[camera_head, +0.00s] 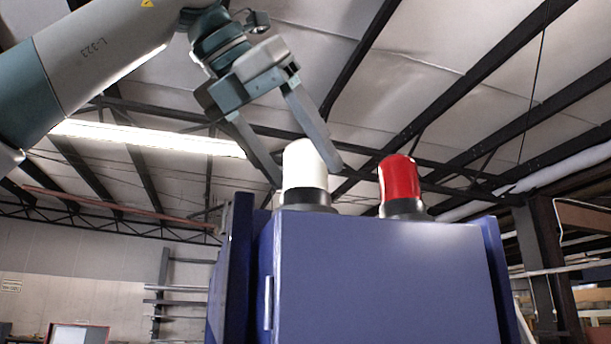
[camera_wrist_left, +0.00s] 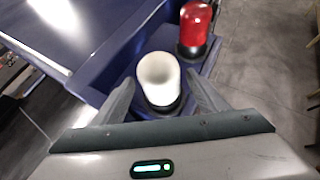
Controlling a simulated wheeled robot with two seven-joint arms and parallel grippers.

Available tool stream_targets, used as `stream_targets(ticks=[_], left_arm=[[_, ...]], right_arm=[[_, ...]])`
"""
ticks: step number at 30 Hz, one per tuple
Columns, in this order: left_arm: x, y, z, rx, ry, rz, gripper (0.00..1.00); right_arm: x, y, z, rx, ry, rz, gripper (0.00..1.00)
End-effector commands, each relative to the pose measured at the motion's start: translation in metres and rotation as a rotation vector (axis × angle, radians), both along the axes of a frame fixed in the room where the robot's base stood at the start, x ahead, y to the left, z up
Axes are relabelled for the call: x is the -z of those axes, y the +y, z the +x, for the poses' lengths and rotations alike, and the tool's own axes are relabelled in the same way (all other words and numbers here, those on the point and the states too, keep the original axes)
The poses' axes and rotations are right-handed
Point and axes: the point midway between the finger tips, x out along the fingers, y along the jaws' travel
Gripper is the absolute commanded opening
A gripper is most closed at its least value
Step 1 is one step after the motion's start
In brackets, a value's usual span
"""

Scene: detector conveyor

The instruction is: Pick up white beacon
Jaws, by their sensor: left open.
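The white beacon (camera_head: 304,167) stands upright in a dark base on top of the blue detector housing (camera_head: 380,275), near its left end. My left gripper (camera_head: 308,174) comes down from above left, open, with one finger to either side of the white beacon in the head view. In the left wrist view the white beacon (camera_wrist_left: 159,77) shows between the two open fingers (camera_wrist_left: 162,92). I see no clear contact between fingers and beacon. A red beacon (camera_head: 399,180) stands to the right on the same housing. My right gripper is in neither view.
The red beacon also shows in the left wrist view (camera_wrist_left: 194,25), close beside the white one. Raised side panels (camera_head: 230,265) flank the housing. A shelf rack (camera_head: 180,290) stands in the background at left.

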Motion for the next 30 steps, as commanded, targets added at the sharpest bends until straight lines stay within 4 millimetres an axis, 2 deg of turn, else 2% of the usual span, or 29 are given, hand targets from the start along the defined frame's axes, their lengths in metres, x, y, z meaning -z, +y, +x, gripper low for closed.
stream_targets(ticks=[17, 30], left_arm=[[0.006, -0.006, 0.009, 0.001, 0.000, 0.000, 0.67], [0.028, -0.030, 0.039, 0.001, 0.000, 0.001, 0.67]], right_arm=[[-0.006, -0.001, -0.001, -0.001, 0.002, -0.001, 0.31], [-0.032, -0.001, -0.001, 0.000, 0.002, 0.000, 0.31]])
